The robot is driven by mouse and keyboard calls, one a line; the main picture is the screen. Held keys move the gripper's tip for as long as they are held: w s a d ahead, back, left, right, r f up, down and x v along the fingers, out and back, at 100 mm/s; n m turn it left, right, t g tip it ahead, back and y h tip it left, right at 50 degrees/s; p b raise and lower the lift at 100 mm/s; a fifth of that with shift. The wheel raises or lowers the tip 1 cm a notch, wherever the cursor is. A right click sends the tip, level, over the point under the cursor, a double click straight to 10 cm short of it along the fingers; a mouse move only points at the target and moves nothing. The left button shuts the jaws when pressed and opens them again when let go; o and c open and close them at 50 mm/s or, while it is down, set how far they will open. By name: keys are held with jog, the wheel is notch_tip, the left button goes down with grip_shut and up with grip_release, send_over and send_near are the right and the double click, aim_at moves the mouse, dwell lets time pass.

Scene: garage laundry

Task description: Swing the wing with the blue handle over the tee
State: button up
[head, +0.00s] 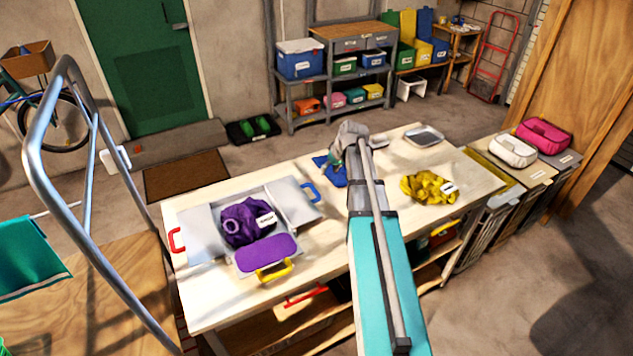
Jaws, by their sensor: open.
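The folding board has a grey left wing (203,235) with a red handle (176,240) and a grey right wing (293,203) with the blue handle (311,192). Both wings lie spread out flat. The purple tee (246,222) lies bunched in the middle of the board, with a white label on it.
A blue cloth (321,162) lies by my gripper. A yellow cloth (429,188) and a grey tray (424,136) are on the right of the table (395,228). A metal rail (40,150) stands at left; lidded bins with bags (512,151) stand at right.

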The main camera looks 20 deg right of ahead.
aim_at(316, 190)
jog(key=shift+w+d+r, duration=0.1)
jog(key=shift+w, duration=0.05)
jog(key=shift+f, duration=0.2)
jog(key=b+x, duration=1.2)
jog(key=x, duration=0.1)
jog(key=shift+w+f, duration=0.1)
jog(key=shift+f, duration=0.1)
dwell(0.6)
jog(key=shift+b, duration=0.3)
grip_shut()
